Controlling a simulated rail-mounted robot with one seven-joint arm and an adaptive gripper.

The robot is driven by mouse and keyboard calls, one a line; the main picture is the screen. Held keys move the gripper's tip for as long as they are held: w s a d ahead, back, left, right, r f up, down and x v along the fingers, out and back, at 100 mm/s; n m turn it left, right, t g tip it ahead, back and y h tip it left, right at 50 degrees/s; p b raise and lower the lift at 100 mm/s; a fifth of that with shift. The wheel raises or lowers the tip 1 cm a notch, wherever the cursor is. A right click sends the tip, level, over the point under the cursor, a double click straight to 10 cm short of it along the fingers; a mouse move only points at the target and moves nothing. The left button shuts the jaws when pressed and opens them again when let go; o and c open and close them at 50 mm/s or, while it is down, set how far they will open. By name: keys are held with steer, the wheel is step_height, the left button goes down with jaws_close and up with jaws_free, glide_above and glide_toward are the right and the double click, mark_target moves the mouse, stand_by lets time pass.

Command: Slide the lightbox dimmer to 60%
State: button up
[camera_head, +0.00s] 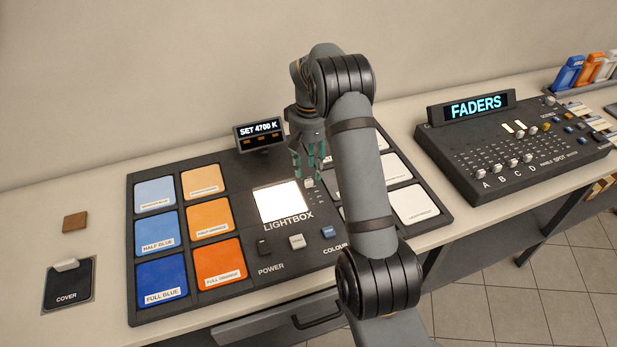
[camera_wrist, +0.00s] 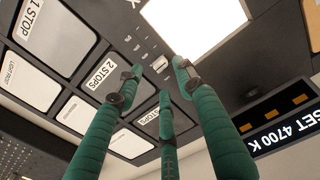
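The lightbox is a dark console (camera_head: 160,310) with a glowing white square panel (camera_head: 280,202), which also fills the top of the wrist view (camera_wrist: 195,22). The dimmer is a short slider beside the panel. Its small pale knob (camera_head: 308,183) also shows in the wrist view (camera_wrist: 160,64), at one end of a row of small marks. My gripper (camera_head: 310,168) is above the slider, its green fingers pointing down. In the wrist view the fingers (camera_wrist: 158,80) are spread with nothing between them, around the knob's position in the picture. Contact with the knob cannot be seen.
A "SET 4700 K" display (camera_head: 258,132) stands behind the console. Blue and orange gel tiles (camera_head: 210,218) lie left, pale diffuser tiles (camera_head: 415,204) right. POWER (camera_head: 264,247) and other buttons (camera_head: 297,241) sit in front. A faders desk (camera_head: 510,150) stands right. My arm hides part of the console.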

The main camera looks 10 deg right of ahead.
mark_target(309, 180)
step_height(309, 180, down, 5)
steer(key=shift+f+p, duration=0.1)
steer(key=shift+p, duration=0.25)
steer(key=c, duration=0.4)
jaws_close()
stand_by(0.5)
